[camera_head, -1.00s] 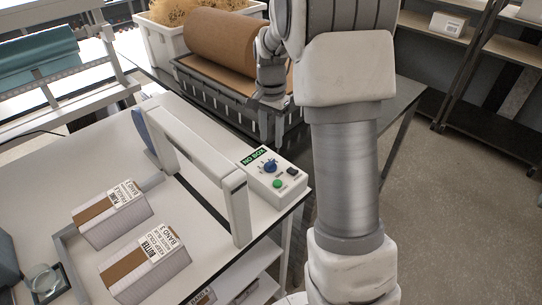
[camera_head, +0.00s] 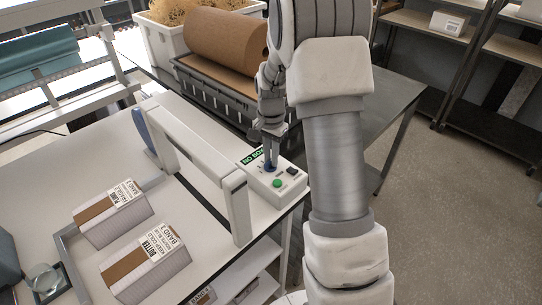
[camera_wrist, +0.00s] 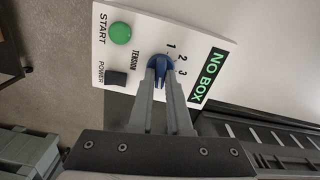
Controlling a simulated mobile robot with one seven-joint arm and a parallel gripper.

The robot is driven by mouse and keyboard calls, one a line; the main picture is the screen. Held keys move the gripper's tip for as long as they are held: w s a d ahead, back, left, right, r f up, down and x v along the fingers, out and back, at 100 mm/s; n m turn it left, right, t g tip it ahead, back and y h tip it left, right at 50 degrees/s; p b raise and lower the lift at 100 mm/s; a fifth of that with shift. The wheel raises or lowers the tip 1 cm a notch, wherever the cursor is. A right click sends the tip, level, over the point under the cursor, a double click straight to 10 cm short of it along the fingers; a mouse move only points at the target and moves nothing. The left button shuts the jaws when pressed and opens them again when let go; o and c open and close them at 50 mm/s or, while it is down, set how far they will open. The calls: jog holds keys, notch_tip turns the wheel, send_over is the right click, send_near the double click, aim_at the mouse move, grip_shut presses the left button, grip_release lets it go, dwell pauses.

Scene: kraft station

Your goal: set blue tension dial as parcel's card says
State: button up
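The blue tension dial (camera_head: 270,167) is on a white control panel (camera_head: 261,187) at the strapping machine's right end. In the wrist view, the dial (camera_wrist: 160,64) lies between my gripper's (camera_wrist: 160,72) fingertips, beside the marks 1, 2 and 3. A narrow gap shows between the fingers; I cannot tell whether they press on it. Its pointer setting is hidden. The green display (camera_wrist: 207,75) reads NO BOX. Two parcels with cards are on the bench. The front parcel's (camera_head: 147,265) card seems to read BAND 3; the rear parcel's (camera_head: 113,213) band number is too small to be sure of.
A green START button (camera_wrist: 120,33) and a black POWER switch (camera_wrist: 116,78) sit close to the dial. The machine's white arch (camera_head: 205,160) stands left of the panel. A brown paper roll (camera_head: 222,40) is behind. A tape ring (camera_head: 43,278) lies at front left.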

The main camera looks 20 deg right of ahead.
grip_shut()
jog(key=shift+n, duration=0.4)
jog(key=n+b, duration=0.1)
jog(key=n, duration=0.5)
jog(key=shift+w+a+n+b, duration=0.1)
jog(key=shift+n+b, duration=0.2)
jog(key=shift+b, duration=0.1)
jog(key=n, duration=0.4)
jog(key=shift+n, duration=0.3)
jog(key=shift+a+n, duration=0.1)
jog(key=shift+n, duration=1.8)
jog(key=o, duration=0.5)
grip_release()
